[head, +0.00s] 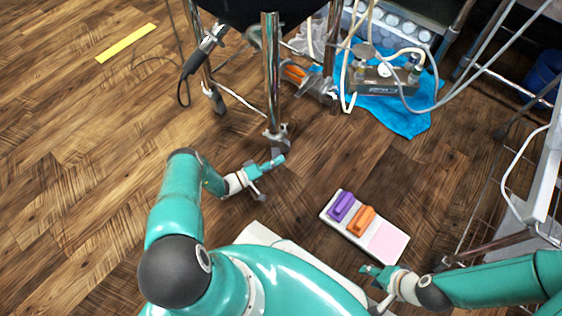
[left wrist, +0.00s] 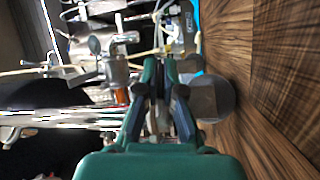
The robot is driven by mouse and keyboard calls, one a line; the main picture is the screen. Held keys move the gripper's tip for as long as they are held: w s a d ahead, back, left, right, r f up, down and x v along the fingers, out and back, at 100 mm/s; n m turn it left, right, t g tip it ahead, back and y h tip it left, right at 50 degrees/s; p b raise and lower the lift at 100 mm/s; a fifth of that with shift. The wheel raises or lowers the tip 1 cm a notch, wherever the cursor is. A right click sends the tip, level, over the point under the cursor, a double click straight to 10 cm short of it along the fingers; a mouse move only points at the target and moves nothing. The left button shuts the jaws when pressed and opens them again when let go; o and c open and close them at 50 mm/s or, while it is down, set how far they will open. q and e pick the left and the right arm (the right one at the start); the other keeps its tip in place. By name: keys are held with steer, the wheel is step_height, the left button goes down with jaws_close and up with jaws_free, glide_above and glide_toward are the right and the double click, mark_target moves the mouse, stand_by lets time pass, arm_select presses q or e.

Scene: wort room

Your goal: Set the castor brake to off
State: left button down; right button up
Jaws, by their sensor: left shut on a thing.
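A chrome leg (head: 271,70) of a dark-topped stand ends in a grey castor (head: 281,146) on the wood floor. My left gripper (head: 279,160) is at this castor, low over the floor. In the left wrist view its two fingers (left wrist: 160,88) are closed together beside the grey castor wheel (left wrist: 213,98). They are shut on a small part of the castor, which looks like its brake; the fingers mostly hide it, so its setting cannot be read. My right gripper (head: 369,270) is at the lower right, away from the castor; its opening is unclear.
A pale tray (head: 331,222) with a purple block (head: 341,206), an orange block (head: 361,220) and a pink patch lies right of my left gripper. Behind are a blue cloth (head: 407,122), hoses and metal equipment. A wire rack stands at right.

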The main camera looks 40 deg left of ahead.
arm_select(q)
steer(key=r+n+p, duration=0.1)
steer(key=n, duration=0.1)
steer(key=a+r+n+g+y+p, duration=0.1)
steer(key=p, duration=0.1)
steer(key=shift+n, duration=0.4)
steer(key=shift+w+r+n+g+y+p, duration=0.15)
steer(key=shift+n+g+p, duration=0.1)
steer(key=shift+n, duration=0.2)
steer(key=shift+s+r+n+g+y+p, duration=0.15)
steer(key=shift+r+n+p, duration=0.1)
steer(key=shift+n, duration=0.15)
steer(key=shift+w+r+n+g+p, duration=0.1)
steer(key=shift+n+g+p, duration=0.15)
steer(key=shift+n, duration=0.2)
steer(key=shift+d, duration=0.2)
steer(key=c, duration=1.3)
jaws_free()
steer(key=v, duration=1.2)
steer(key=shift+f, duration=0.1)
